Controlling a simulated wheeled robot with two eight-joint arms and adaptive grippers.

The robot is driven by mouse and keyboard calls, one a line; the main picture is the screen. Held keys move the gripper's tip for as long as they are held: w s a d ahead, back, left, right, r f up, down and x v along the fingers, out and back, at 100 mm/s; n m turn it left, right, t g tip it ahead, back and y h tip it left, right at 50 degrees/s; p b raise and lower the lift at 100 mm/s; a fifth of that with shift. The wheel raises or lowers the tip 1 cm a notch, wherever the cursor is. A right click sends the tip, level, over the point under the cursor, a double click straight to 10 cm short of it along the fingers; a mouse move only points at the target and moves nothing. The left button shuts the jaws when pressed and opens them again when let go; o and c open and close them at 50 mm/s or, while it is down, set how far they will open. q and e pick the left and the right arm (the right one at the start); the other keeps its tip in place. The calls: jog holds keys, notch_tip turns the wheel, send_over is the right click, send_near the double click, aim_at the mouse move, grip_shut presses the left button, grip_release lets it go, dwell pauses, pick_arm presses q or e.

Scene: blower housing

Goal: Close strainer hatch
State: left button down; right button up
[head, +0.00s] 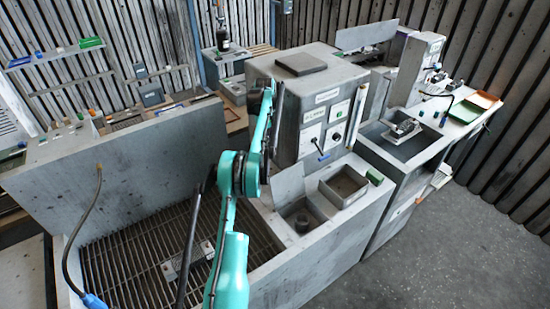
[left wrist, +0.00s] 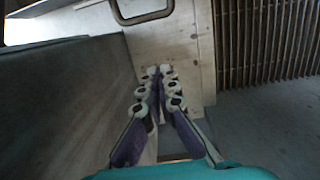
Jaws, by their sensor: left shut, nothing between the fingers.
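In the head view, a flat grey panel (head: 287,187) stands raised beside an open recess holding a dark round fitting (head: 302,222). It looks like the strainer hatch, standing open. My teal arm crosses in front of the housing, left of this panel, and its gripper end is hard to make out there. In the left wrist view, my left gripper (left wrist: 159,71) has its fingertips together, with nothing between them. Past the fingertips is a pale panel (left wrist: 188,40) with a metal loop handle (left wrist: 143,14). I cannot tell whether it is the hatch. My right gripper is not in view.
An open rectangular bin (head: 345,188) sits beside the recess. The floor (head: 450,250) at right is clear.

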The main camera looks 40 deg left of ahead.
aim_at(286, 184)
pick_arm(q)
notch_tip(286, 184, down, 10)
jog(key=d+b, duration=0.1)
jog(key=d+r, duration=0.1)
jog(key=d, duration=0.1)
jog(key=s+d+r, duration=0.1)
jog(key=shift+s+d+r, duration=0.15)
jog(key=shift+s+d, duration=0.05)
jog(key=shift+d, duration=0.15)
jog(key=shift+d+r, duration=0.15)
